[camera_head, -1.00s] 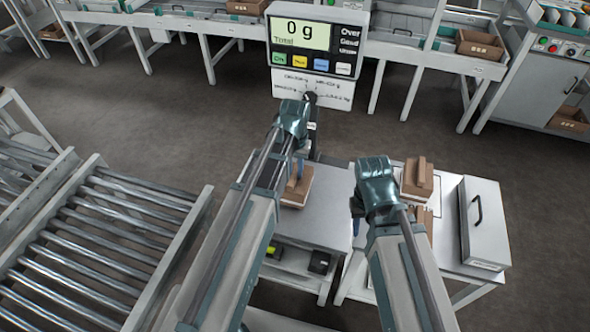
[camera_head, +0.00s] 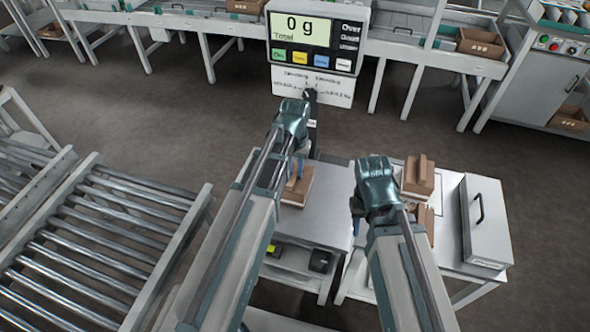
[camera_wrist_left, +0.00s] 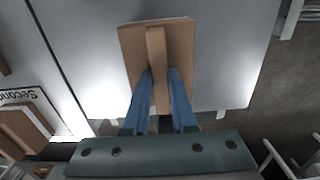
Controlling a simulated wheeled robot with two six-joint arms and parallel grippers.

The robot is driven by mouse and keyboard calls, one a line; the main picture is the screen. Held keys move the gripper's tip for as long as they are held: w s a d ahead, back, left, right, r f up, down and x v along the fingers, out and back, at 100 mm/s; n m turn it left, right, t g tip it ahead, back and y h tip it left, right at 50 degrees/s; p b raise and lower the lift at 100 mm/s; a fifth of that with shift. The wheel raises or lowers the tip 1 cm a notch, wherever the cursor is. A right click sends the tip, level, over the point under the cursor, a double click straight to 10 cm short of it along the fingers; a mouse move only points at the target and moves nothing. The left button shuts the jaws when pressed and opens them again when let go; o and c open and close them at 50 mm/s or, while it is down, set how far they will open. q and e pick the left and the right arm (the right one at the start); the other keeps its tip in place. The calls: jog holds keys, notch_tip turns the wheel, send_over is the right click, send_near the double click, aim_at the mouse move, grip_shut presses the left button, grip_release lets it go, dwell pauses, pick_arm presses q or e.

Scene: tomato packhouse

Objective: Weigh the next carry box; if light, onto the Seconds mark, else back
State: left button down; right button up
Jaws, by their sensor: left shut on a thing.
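A brown carry box (camera_head: 297,190) with an upright middle handle is at my left gripper (camera_head: 294,172), over the grey table top. In the left wrist view, the two blue fingers (camera_wrist_left: 160,112) are shut on the handle of this box (camera_wrist_left: 132,50). Whether its base touches the surface is unclear. The scale display (camera_head: 301,32) reads 0 g. In the left wrist view, the Seconds mark (camera_wrist_left: 38,94) shows at the left, with another brown box (camera_wrist_left: 20,128) partly over it. My right gripper (camera_head: 357,217) is mostly hidden behind its wrist.
Brown boxes (camera_head: 418,178) stand on the right-hand table beside a light case with a black handle (camera_head: 486,220). A roller conveyor (camera_head: 100,240) lies at the left. Benches with boxes (camera_head: 480,43) line the back. The floor between is clear.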

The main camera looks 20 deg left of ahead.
pick_arm(q)
jog(key=shift+f, duration=0.15)
jog(key=c, duration=0.6)
grip_release()
jog(key=shift+c, duration=0.2)
jog(key=shift+c, duration=0.2)
jog(key=shift+c, duration=1.4)
notch_tip(320, 180, up, 7)
jog(key=p, duration=0.7)
